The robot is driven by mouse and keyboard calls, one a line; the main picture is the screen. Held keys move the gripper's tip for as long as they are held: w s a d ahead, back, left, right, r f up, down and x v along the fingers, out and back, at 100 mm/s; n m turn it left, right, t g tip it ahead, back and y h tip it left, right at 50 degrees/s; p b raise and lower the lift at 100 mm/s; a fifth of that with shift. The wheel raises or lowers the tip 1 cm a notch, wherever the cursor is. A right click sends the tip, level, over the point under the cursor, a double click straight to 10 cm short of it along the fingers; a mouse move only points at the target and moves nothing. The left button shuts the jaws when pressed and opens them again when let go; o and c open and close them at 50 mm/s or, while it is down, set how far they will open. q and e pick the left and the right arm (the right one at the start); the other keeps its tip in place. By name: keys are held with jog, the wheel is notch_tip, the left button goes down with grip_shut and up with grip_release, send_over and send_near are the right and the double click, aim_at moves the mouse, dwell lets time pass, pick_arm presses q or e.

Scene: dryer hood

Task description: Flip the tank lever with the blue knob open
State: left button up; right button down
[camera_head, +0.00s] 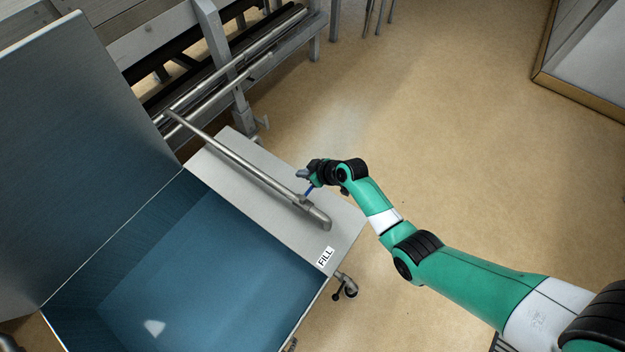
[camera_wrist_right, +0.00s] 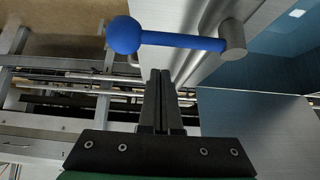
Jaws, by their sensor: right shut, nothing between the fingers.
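The tank lever (camera_head: 309,190) is a blue rod on the grey pipe over the tank's metal ledge. In the right wrist view its round blue knob (camera_wrist_right: 125,35) is at upper left, and its rod runs nearly level to a grey hub (camera_wrist_right: 232,38). My right gripper (camera_head: 307,174) is at the lever's far end in the head view, partly hiding the knob. In the wrist view its fingers (camera_wrist_right: 160,73) are shut and empty, just below the rod in the picture. I cannot tell whether they touch it.
The blue-lined tank (camera_head: 300,312) stands open at lower left, with a FILL label (camera_head: 325,257) on its ledge. A small black-handled fitting (camera_head: 346,287) sticks out at its corner. Metal racks and rails (camera_head: 235,95) stand behind. The tan floor (camera_head: 450,130) at right is clear.

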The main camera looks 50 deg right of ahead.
jog(key=s, duration=0.2)
jog(key=s+p, duration=0.1)
jog(key=s, duration=0.1)
jog(key=shift+s+d+f, duration=0.1)
jog(key=shift+d+f, duration=0.15)
jog(key=shift+f, duration=0.05)
